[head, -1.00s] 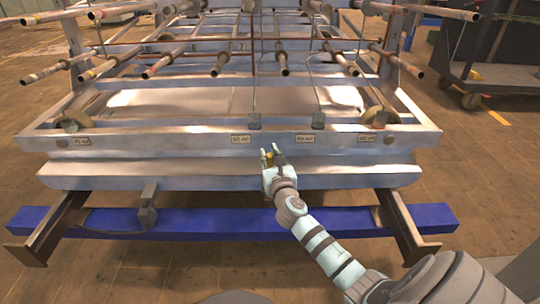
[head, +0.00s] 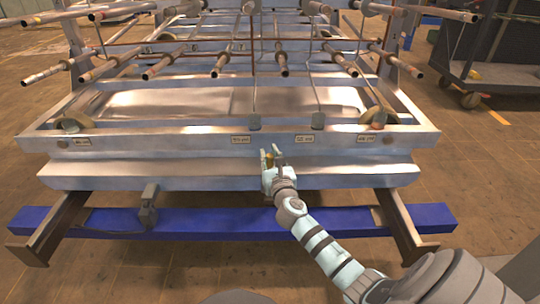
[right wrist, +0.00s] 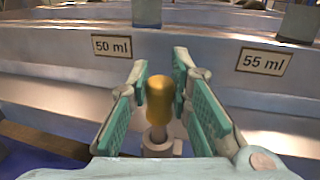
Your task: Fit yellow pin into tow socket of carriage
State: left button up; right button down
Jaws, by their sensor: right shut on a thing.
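The yellow pin (right wrist: 160,98) stands upright between the finger pads of my right gripper (right wrist: 165,95) in the right wrist view. Its rounded yellow head is up and a short metal shaft shows below. My right gripper is shut on it. In the head view the gripper (head: 270,156) is in front of the carriage's lower front beam, and only a bit of yellow shows. A grey round part (right wrist: 160,147) lies around or under the shaft's lower end; I cannot tell whether it is the tow socket. The metal carriage (head: 110,175) fills the middle. My left gripper is not in view.
A blue beam (head: 215,225) runs low across the front, with a grey bracket (head: 148,205) at left. A dark cart (head: 490,75) stands at the back right. Floor in front is clear.

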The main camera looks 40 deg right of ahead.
aim_at(271, 166)
dwell(0.4)
jog(key=shift+f, duration=0.1)
jog(key=shift+f+b, duration=1.15)
jog(key=shift+f, duration=0.35)
jog(key=c, duration=1.4)
grip_release()
jog(key=shift+r, duration=0.1)
jog(key=v, duration=1.2)
